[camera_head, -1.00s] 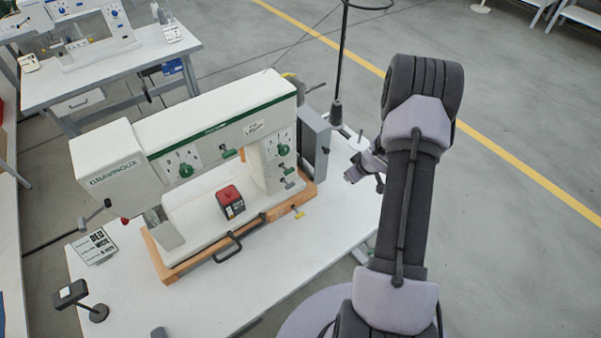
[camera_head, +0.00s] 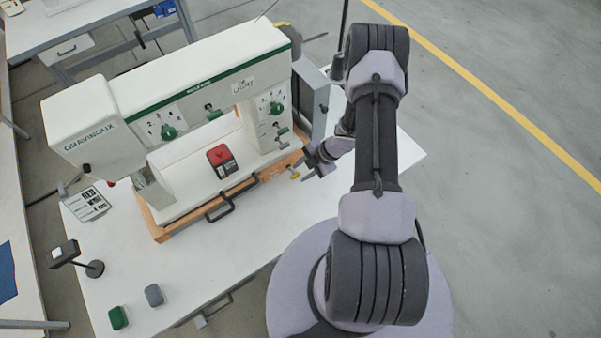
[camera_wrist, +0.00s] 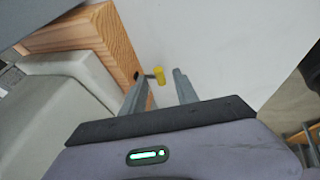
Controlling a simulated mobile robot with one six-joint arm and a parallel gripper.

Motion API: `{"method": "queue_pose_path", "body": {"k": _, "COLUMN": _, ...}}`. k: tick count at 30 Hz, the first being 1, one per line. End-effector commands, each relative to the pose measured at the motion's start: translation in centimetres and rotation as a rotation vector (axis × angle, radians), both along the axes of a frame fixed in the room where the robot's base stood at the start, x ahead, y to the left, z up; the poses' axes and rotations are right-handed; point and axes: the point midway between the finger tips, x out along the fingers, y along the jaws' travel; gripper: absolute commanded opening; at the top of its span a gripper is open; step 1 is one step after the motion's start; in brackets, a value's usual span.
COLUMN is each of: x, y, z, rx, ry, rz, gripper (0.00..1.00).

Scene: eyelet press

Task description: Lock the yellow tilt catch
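The yellow tilt catch (camera_head: 294,175) sticks out from the wooden base at the right end of the white press (camera_head: 200,80). In the wrist view the catch's yellow tip (camera_wrist: 159,76) sits on a short dark stem at the wood's side. My gripper (camera_wrist: 157,85) is open, with one finger on each side of the catch and a gap between them. The left finger is close to the wooden base. In the head view my gripper (camera_head: 310,168) is just right of the catch. I cannot tell whether either finger touches it.
A red-topped block (camera_head: 221,160) sits on the press bed. A black handle (camera_head: 233,200) is on the front of the wooden base (camera_head: 160,232). Green (camera_head: 118,318) and grey (camera_head: 154,295) blocks stand at the table's front left. The white tabletop (camera_head: 240,245) ahead of the press is clear.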

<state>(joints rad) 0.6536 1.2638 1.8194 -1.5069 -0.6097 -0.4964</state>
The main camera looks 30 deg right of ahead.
Motion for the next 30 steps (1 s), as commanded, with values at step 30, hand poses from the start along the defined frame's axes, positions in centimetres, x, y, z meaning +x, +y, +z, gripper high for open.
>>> {"method": "queue_pose_path", "body": {"k": 30, "x": 0.8, "y": 0.9, "z": -0.1, "rx": 0.006, "ry": 0.085, "rz": 0.008, "gripper": 0.0}}
